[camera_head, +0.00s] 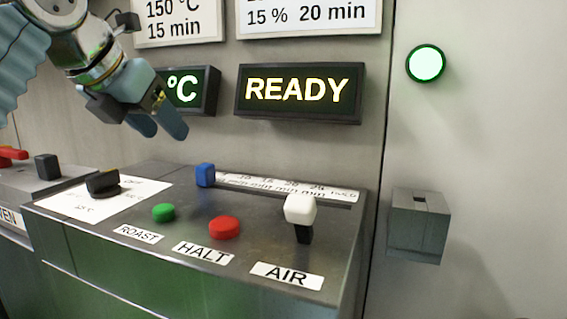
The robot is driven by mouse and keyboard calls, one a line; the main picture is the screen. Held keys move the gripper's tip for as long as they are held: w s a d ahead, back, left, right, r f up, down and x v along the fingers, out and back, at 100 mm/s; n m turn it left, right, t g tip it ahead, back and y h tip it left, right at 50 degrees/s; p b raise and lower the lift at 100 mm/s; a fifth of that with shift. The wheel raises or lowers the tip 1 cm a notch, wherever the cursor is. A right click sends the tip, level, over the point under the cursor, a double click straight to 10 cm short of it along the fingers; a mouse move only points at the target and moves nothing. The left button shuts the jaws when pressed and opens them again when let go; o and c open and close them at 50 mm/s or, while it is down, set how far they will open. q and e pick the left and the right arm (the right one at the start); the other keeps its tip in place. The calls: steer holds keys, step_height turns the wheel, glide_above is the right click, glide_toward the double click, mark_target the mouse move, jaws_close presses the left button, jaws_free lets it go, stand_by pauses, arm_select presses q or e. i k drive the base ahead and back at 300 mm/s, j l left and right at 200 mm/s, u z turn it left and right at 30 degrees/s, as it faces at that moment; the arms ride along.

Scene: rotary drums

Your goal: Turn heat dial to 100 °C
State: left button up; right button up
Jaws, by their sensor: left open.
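The heat dial (103,183) is a black knob on a white scale plate (75,204) at the left of the sloping console. Its scale marks are too small to read. My left gripper (160,132) is open and empty, above the console, up and to the right of the dial and apart from it. A temperature display (184,91) lies behind the gripper; only "°C" shows and its number is hidden. My right gripper is not in view.
The console (195,245) also carries a blue slider knob (205,175), a green ROAST button (163,212), a red HALT button (224,228) and a white-topped AIR lever (300,210). A display (299,91) reads READY. A green lamp (426,63) glows above a grey wall box (417,226).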

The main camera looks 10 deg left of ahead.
mark_target(103, 185)
steer(key=k+j, duration=0.15)
steer(key=k, duration=0.35)
steer(key=k+j, duration=0.15)
steer(key=k, duration=0.35)
steer(key=k+j, duration=0.1)
steer(key=k, duration=0.35)
